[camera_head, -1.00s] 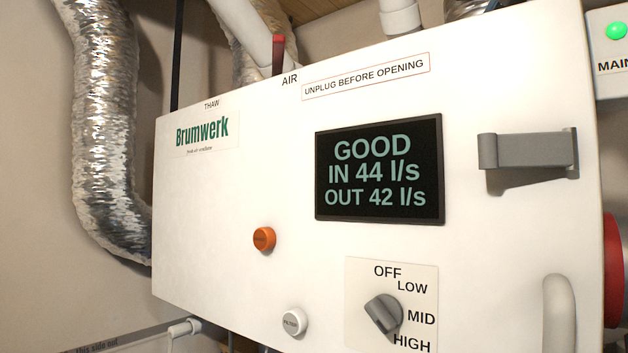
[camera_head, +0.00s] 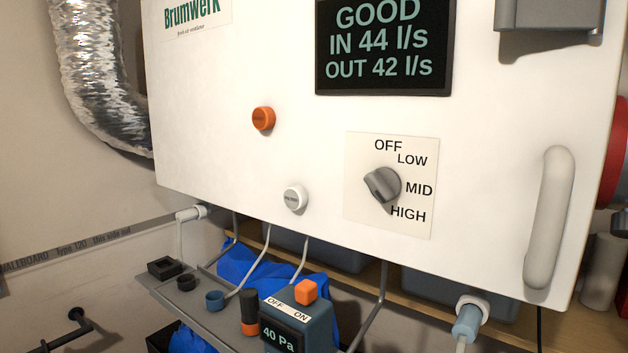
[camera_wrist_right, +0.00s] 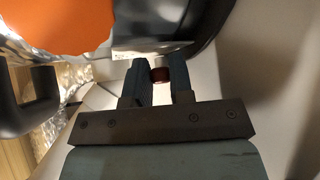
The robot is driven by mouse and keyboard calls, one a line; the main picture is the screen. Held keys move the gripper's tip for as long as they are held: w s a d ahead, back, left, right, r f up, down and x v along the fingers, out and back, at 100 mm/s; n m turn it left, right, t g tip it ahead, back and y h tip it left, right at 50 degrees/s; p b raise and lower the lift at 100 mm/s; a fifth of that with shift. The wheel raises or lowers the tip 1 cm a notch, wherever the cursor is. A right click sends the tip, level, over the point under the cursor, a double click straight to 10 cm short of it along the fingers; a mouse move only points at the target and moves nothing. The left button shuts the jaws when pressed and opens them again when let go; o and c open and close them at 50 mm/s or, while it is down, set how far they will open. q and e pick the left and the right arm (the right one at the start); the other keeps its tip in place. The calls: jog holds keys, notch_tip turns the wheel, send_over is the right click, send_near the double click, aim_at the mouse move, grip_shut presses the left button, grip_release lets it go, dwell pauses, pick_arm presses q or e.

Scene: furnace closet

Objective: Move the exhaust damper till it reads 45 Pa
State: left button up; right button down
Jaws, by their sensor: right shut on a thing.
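The handheld meter (camera_head: 297,325) sits on the grey shelf under the ventilator and reads 40 Pa. It has an orange button and an OFF/ON label. In the right wrist view my right gripper (camera_wrist_right: 160,68) is shut on a small dark red piece (camera_wrist_right: 160,75). I cannot tell for sure whether this piece belongs to the exhaust damper; most of it is hidden between the fingers. The exhaust damper is not clearly seen in the head view. Neither gripper shows in the head view. My left gripper is in no view.
The white ventilator cabinet (camera_head: 240,80) has a screen (camera_head: 383,45) reading GOOD, IN 44 l/s, OUT 42 l/s. Its grey knob (camera_head: 383,185) points between labels. A pale handle (camera_head: 549,218) stands at right. The shelf (camera_head: 205,310) holds small parts. A large orange shape (camera_wrist_right: 55,22) fills the wrist view's upper left.

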jog(key=shift+f+b, duration=0.3)
jog(key=shift+f, duration=0.05)
jog(key=shift+r+t, duration=0.1)
jog(key=shift+t, duration=0.2)
jog(key=c, duration=1.3)
grip_release()
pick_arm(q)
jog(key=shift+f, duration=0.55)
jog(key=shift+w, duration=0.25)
pick_arm(e)
jog(key=shift+s+a, duration=0.1)
jog(key=shift+s, duration=0.05)
jog(key=v, duration=0.4)
jog(key=shift+s+r+p, duration=0.25)
jog(key=shift+s+p, duration=0.05)
jog(key=shift+s, duration=0.05)
jog(key=shift+s+d+r, duration=0.25)
jog(key=shift+s+r, duration=0.15)
jog(key=shift+s, duration=0.3)
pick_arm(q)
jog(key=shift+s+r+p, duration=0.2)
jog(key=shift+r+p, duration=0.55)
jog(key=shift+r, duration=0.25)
pick_arm(e)
jog(key=shift+r+v, duration=0.2)
jog(key=shift+v, duration=3.45)
